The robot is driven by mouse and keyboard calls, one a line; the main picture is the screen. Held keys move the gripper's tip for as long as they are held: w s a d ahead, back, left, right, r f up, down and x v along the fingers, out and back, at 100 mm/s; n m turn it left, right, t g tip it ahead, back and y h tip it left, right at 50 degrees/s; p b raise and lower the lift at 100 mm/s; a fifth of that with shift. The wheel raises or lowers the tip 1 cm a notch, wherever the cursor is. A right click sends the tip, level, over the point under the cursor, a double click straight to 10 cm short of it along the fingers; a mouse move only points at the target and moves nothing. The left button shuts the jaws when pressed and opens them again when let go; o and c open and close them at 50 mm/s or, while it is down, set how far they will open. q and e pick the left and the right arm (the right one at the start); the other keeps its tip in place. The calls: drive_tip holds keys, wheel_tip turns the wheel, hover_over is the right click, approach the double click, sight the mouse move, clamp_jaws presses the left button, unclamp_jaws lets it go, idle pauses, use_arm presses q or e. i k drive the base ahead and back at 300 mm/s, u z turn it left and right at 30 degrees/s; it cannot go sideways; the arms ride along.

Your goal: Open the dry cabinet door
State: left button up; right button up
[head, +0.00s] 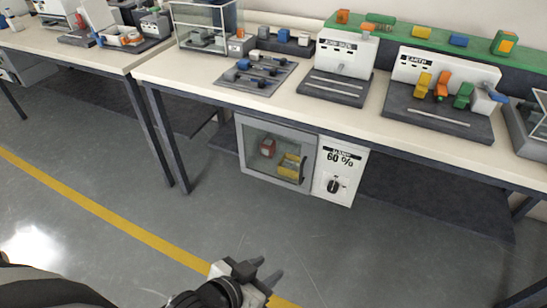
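The dry cabinet sits below the workbench near the middle of the head view. Its door (311,152) has a light grey frame and a clear pane, and it looks shut. A dark upright handle (303,170) shows near the door's right edge. A red item (267,147) and a yellow item (289,167) show behind the pane. My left gripper (270,267) is at the bottom, open and empty, in front of and apart from the cabinet. My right gripper is out of view.
The workbench (205,62) overhangs the cabinet, with a dark table leg (167,140) to its left. Fixtures and coloured parts stand on top. The grey floor (215,220) between my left gripper and the cabinet is clear, with a yellow line (110,215) crossing it.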

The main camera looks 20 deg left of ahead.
sight(309, 140)
drive_tip(key=k, duration=1)
drive_tip(key=u, duration=0.8)
drive_tip(key=i, duration=0.4)
drive_tip(key=u, duration=0.25)
